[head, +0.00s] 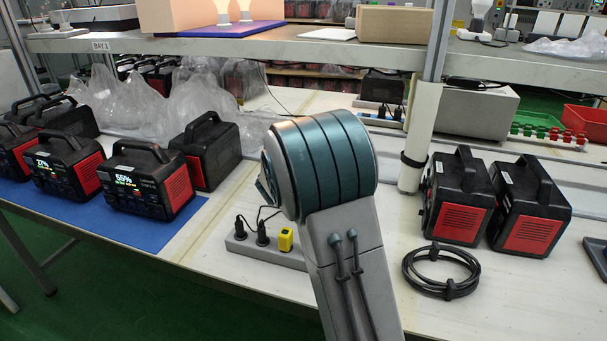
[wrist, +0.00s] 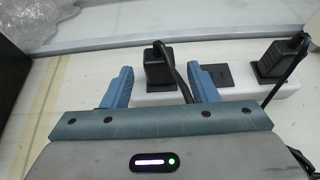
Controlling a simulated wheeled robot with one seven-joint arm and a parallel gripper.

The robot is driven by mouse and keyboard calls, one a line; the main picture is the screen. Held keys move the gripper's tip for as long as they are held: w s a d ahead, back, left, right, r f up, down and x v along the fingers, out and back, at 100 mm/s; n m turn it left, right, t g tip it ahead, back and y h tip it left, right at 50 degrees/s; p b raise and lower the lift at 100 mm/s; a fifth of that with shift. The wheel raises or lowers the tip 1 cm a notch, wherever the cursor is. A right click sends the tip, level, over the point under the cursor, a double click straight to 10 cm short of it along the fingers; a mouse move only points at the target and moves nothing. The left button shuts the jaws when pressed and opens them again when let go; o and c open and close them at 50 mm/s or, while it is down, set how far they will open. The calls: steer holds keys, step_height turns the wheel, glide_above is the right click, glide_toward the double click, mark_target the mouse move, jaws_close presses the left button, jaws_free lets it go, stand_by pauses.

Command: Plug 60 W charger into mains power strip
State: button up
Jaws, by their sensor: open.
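In the head view a grey-white power strip (head: 238,247) lies on the bench, partly behind my arm. Two black plugs (head: 262,234) and a small yellow plug-like block (head: 285,239) sit on it. In the wrist view my gripper (wrist: 165,78) is open, its blue fingers apart. A black plug (wrist: 157,72) with a cable shows between the fingers in the picture, on a white strip (wrist: 150,98). I cannot tell whether the fingers touch it. A flat dark square (wrist: 217,74) and a second black plug (wrist: 268,66) are to its right. No label identifies the 60 W charger.
Black-and-red power units (head: 150,182) stand left on a blue mat, with two more (head: 460,195) on the right. A coiled black cable (head: 441,271) lies in front of these. A post (head: 420,135) and an overhead shelf (head: 330,47) bound the space. Clear plastic wrap (head: 185,105) lies behind.

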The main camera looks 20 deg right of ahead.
steer(key=p+v, duration=0.1)
steer(key=v, duration=1.2)
steer(key=shift+a+r, duration=0.15)
steer(key=shift+r, duration=0.05)
